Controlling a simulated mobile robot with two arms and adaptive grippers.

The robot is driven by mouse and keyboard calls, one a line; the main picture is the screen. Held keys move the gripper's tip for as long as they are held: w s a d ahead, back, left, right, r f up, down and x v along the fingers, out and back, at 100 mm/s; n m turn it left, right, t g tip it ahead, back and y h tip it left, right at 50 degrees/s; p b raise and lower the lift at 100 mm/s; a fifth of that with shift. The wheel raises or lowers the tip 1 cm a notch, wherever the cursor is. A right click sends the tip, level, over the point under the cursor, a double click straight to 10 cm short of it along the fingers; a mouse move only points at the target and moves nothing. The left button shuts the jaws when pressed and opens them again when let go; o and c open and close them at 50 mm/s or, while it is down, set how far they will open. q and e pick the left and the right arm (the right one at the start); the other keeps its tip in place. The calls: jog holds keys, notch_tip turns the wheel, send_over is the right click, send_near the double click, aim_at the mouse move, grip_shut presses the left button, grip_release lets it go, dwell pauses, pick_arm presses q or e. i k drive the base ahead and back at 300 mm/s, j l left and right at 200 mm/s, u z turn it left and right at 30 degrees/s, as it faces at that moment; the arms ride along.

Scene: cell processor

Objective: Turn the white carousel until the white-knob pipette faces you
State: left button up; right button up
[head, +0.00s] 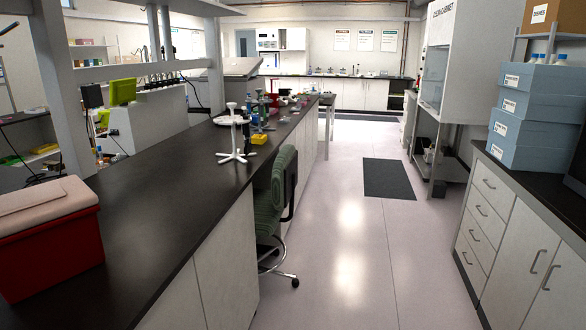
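The white carousel (237,156) stands upright on the black bench top, partway along the long bench on the left. It has a star-shaped foot, a central post and a round top plate (231,120). A white upright piece rises above the plate. Something dark hangs at the right side of the post. The carousel is small in the head view, so I cannot tell which pipette has a white knob or which way it faces. Neither of my grippers is in view.
A red box with a pale lid (50,240) sits at the bench's near left. A green chair (275,200) stands against the bench's right side. A yellow item (259,139) and bottles are behind the carousel. The aisle floor (345,240) is clear, with blue boxes (535,120) on the right counter.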

aim_at(232, 120)
jog(key=i+l+u, duration=0.4)
jog(key=i, duration=0.2)
jog(key=i+l+u, duration=0.35)
jog(key=i+l, duration=0.1)
jog(key=i, duration=0.1)
